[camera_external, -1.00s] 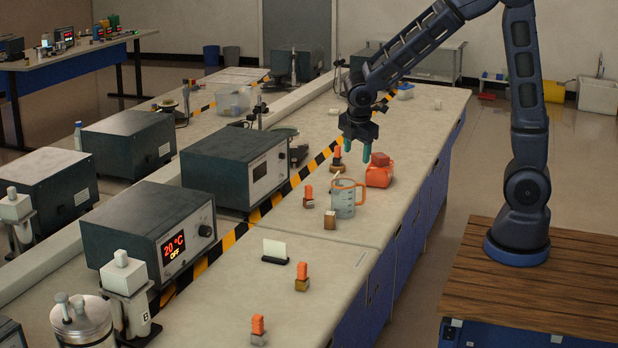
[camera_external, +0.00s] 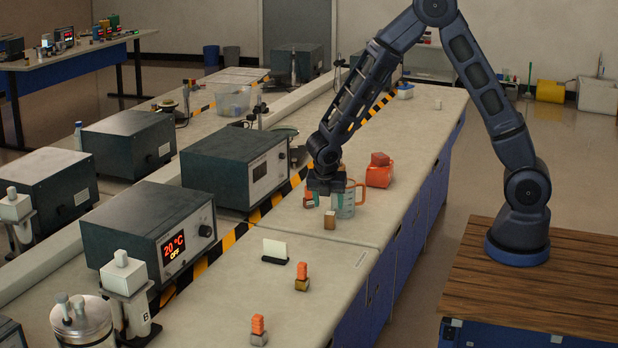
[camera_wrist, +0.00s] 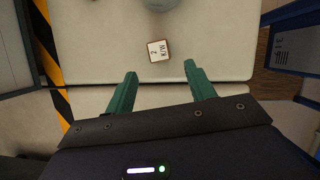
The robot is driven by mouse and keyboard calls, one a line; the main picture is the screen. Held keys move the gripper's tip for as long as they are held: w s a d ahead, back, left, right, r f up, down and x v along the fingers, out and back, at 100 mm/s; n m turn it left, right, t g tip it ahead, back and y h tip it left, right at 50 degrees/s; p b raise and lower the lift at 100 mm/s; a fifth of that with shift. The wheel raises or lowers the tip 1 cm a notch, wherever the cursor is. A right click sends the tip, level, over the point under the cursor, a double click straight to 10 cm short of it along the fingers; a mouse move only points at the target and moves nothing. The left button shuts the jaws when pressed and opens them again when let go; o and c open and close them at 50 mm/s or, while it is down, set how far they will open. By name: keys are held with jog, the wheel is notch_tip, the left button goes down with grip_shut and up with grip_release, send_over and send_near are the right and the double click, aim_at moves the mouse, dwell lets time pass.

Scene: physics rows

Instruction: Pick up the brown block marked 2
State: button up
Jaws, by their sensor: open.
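The brown block marked 2 (camera_external: 329,222) stands on the bench just in front of the clear beaker (camera_external: 346,206) in the external view. In the wrist view the block (camera_wrist: 159,51) shows a pale top with a 2 and further lettering, turned slightly. My gripper (camera_external: 322,203) is open and empty, pointing down above the bench near the block. In the wrist view its green fingertips (camera_wrist: 160,71) are apart, and the block appears just beyond the gap between them. Exact height above the block is hard to tell.
The beaker with its orange handle stands close to the block and my gripper. A red container (camera_external: 379,175) is behind it. A white card in a black holder (camera_external: 275,252) and small orange-topped stacks (camera_external: 302,277) (camera_external: 258,330) stand nearer the camera. Bench between them is clear.

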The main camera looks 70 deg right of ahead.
aim_at(330, 214)
jog(key=x, duration=0.8)
jog(key=shift+d, duration=0.25)
jog(key=shift+c, duration=0.2)
jog(key=c, duration=1)
